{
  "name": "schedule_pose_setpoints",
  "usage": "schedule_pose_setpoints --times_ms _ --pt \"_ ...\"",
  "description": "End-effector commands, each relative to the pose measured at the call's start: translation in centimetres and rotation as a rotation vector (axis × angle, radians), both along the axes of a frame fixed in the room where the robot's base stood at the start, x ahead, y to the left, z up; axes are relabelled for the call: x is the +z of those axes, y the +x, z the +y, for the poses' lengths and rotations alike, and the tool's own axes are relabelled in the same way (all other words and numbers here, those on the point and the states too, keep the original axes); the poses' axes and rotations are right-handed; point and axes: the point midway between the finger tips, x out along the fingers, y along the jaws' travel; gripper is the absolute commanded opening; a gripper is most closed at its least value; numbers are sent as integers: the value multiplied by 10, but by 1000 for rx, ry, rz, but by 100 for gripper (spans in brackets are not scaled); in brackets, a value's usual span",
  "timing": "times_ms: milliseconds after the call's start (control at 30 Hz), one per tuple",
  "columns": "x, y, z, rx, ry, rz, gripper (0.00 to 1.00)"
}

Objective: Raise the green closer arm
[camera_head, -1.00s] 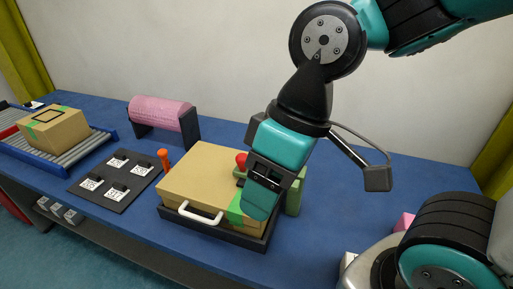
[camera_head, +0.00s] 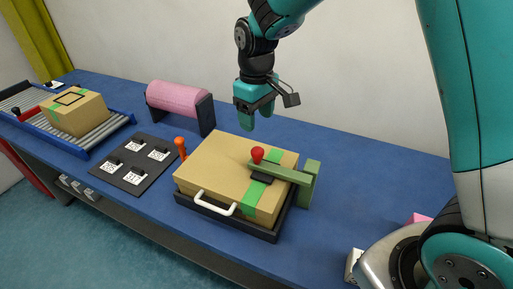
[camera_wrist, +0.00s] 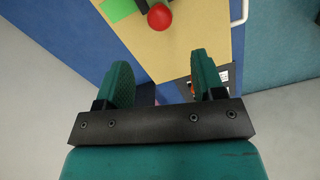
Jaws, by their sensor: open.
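The green closer arm (camera_head: 280,172) lies lowered across the top of a cardboard box (camera_head: 222,168), over its green tape. It joins a green upright post (camera_head: 309,184) at the box's right side. A red knob (camera_head: 257,155) stands on the arm's free end. The red knob also shows near the top of the wrist view (camera_wrist: 159,17). My gripper (camera_head: 247,118) is open and empty, up behind the box and apart from the closer arm. Its two teal fingers are spread in the wrist view (camera_wrist: 162,75), with the knob beyond them.
The box sits in a dark tray (camera_head: 262,233) with a white handle (camera_head: 214,203). An orange-handled lever (camera_head: 181,147) stands left of it. A pink roller (camera_head: 178,98), a black panel (camera_head: 134,164) and a conveyor with another box (camera_head: 74,111) are further left. The blue table is clear behind the box.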

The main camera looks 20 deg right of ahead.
Motion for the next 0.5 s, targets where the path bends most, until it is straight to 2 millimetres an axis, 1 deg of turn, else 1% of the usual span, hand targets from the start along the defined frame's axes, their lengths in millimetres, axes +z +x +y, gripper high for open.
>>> schedule_pose_setpoints --times_ms 100,300,400,500 --pt "-27 -1 -1 -1 -1 6 63" --pt "-71 -1 -1 -1 -1 5 63" --pt "-88 -1 -1 -1 0 4 63" --pt "-101 -1 -1 -1 1 3 63"
